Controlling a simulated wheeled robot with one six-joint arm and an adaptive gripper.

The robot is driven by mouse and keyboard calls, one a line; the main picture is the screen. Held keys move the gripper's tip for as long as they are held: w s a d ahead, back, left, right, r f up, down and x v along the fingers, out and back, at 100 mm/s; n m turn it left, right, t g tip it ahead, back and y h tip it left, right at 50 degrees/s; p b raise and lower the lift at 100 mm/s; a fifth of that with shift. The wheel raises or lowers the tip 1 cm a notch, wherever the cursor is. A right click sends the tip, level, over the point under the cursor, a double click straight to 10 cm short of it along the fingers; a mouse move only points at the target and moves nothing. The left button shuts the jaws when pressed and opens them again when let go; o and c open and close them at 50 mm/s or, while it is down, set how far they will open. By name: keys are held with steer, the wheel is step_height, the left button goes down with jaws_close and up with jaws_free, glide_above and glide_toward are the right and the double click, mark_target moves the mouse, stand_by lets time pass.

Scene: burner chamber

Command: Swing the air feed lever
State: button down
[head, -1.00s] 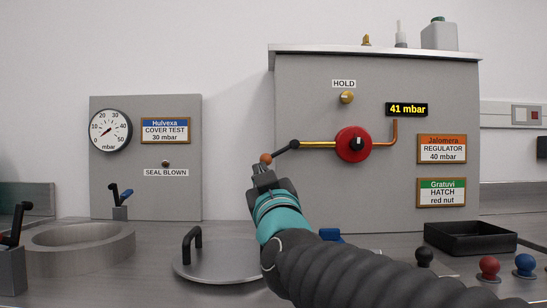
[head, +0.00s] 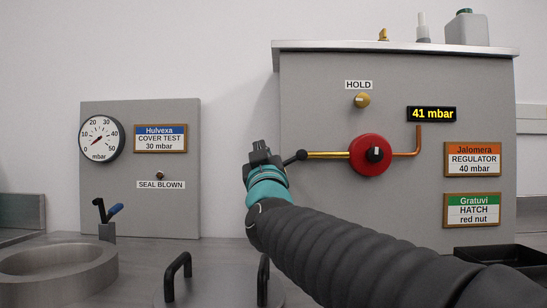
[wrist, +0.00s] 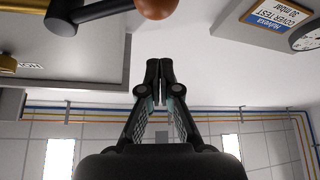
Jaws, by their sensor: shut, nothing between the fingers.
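A black lever (head: 302,156) sits at the left end of a brass pipe (head: 328,155) on the right grey cabinet. No label reading air feed is visible. My gripper (head: 259,150) is at the lever's outer end in the head view and hides its ball there. In the wrist view, which is upside down, the orange-brown ball (wrist: 153,8) and black rod (wrist: 100,12) show at the top edge. My shut, empty gripper (wrist: 160,65) is below the ball in that picture, with a visible gap.
A red round valve (head: 370,155) joins the brass pipe to a copper pipe. A display (head: 432,114) reads 41 mbar. A brass HOLD knob (head: 362,100) is above. A gauge panel (head: 140,210) stands left. A lid with black handles (head: 180,272) and a round ring (head: 55,265) are in front.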

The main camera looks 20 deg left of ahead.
mark_target(284, 164)
steer(key=shift+w+d+f+b, duration=0.2)
steer(key=shift+w+f+b, duration=0.1)
steer(key=shift+w+f, duration=1.05)
steer(key=shift+d+f, duration=0.1)
steer(key=shift+f, duration=0.1)
